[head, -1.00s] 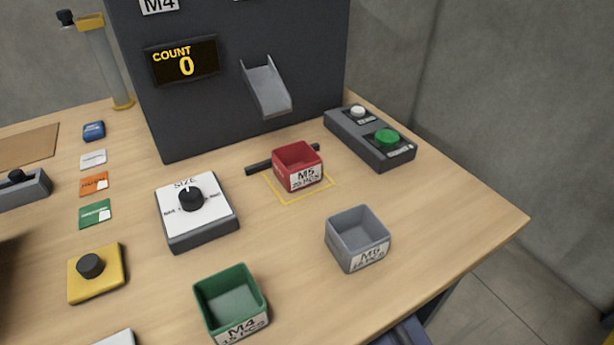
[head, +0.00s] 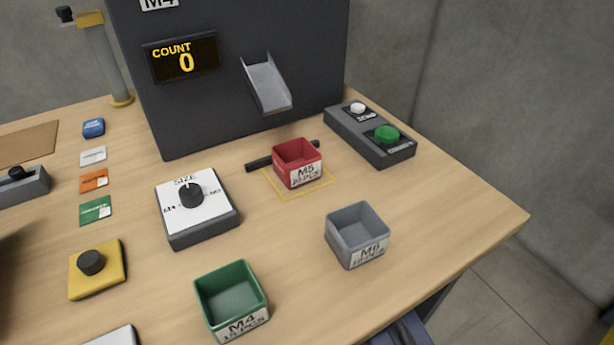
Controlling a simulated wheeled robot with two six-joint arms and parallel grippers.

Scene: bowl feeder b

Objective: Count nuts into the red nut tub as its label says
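The red nut tub (head: 297,163) stands upright inside a yellow outlined square (head: 325,184), against a black bar (head: 258,164) and in front of the metal chute (head: 266,84). Its label reads M5 with a piece count too blurred to read surely. It looks empty. The counter display (head: 183,57) on the dark feeder housing (head: 230,110) reads COUNT 0. The size selector (head: 197,208) has a black knob whose white mark points roughly up, between its side labels. A control box (head: 370,137) carries a green button (head: 387,134) and a white button (head: 358,109). Neither gripper is in view.
A green M4 tub (head: 231,300) and a grey M6 tub (head: 357,235) stand near the front, both looking empty. A yellow box with a black knob (head: 96,268) and coloured cards (head: 94,180) lie left. The table (head: 450,215) is clear at right.

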